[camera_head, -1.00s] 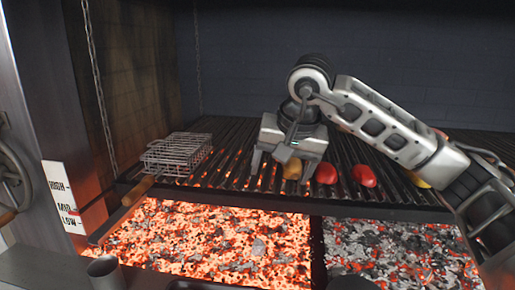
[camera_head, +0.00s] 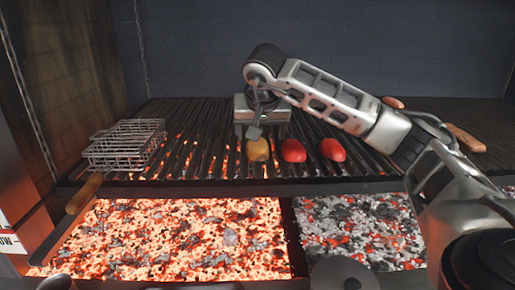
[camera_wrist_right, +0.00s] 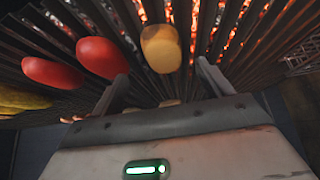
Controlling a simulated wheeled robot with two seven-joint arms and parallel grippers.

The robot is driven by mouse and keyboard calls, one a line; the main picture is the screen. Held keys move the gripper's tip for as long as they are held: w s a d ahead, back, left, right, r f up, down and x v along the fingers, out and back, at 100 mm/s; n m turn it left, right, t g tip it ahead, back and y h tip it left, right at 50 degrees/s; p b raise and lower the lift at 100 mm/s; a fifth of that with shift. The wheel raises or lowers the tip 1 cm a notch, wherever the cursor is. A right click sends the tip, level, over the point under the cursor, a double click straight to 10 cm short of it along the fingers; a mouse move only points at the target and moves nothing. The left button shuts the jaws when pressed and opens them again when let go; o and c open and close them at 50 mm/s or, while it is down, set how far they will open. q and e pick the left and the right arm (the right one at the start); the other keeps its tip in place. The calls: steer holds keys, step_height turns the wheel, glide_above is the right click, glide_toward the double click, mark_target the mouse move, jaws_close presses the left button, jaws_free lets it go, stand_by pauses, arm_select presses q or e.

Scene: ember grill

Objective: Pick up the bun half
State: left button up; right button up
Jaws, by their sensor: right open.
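My right gripper (camera_head: 262,131) is open over the grill, fingers pointing down, just behind a yellow rounded piece (camera_head: 257,149). In the right wrist view the two fingers (camera_wrist_right: 160,78) stand apart with nothing gripped. The yellow piece also shows there (camera_wrist_right: 160,48), beyond the fingertips. A small tan piece (camera_wrist_right: 170,103) shows between the fingers near the gripper body, which hides part of it. It may be the bun half, but I cannot tell for sure. The head view does not show it.
Two red pieces (camera_head: 293,150) (camera_head: 332,150) lie right of the yellow one on the grill grate (camera_head: 200,165). A wire basket (camera_head: 125,145) with a wooden handle lies at left. Brown pieces (camera_head: 466,138) (camera_head: 393,102) lie at right. Glowing coals (camera_head: 180,240) lie below.

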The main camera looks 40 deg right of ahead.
mark_target(258, 144)
steer(key=x, duration=0.5)
steer(key=shift+w+a+p, duration=0.15)
steer(key=shift+a+p, duration=0.1)
steer(key=shift+p, duration=0.05)
steer(key=c, duration=1)
steer(key=shift+c, duration=0.2)
steer(key=shift+r, duration=0.2)
